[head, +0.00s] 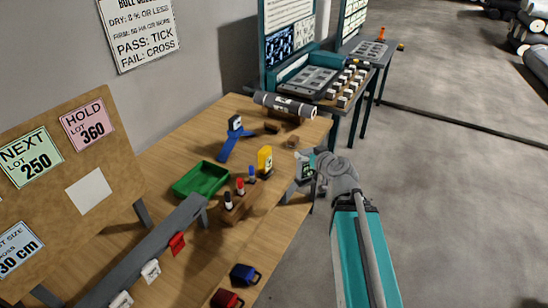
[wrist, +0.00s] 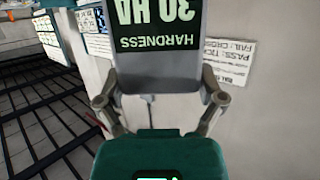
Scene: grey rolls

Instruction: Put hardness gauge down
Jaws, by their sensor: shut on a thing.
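The hardness gauge (wrist: 158,75) is a grey body with a dark label reading HARDNESS 30 HA, upside down in the wrist view. My gripper (wrist: 160,98) is shut on it, with a finger on each side. In the head view the gauge (head: 306,168) shows small and pale with a dark green face, in my gripper (head: 303,183) at the bench's right edge. The wooden bench (head: 275,215) lies to its left. Whether the gauge touches the bench cannot be told; its lower part is partly hidden by my gripper.
A green tray (head: 201,180), a yellow device (head: 265,160), a marker block (head: 240,203) and a blue device (head: 234,140) stand on the bench. A grey roll (head: 285,105) lies at the far end. Padlocks (head: 244,273) lie in front. Bare wood lies front right.

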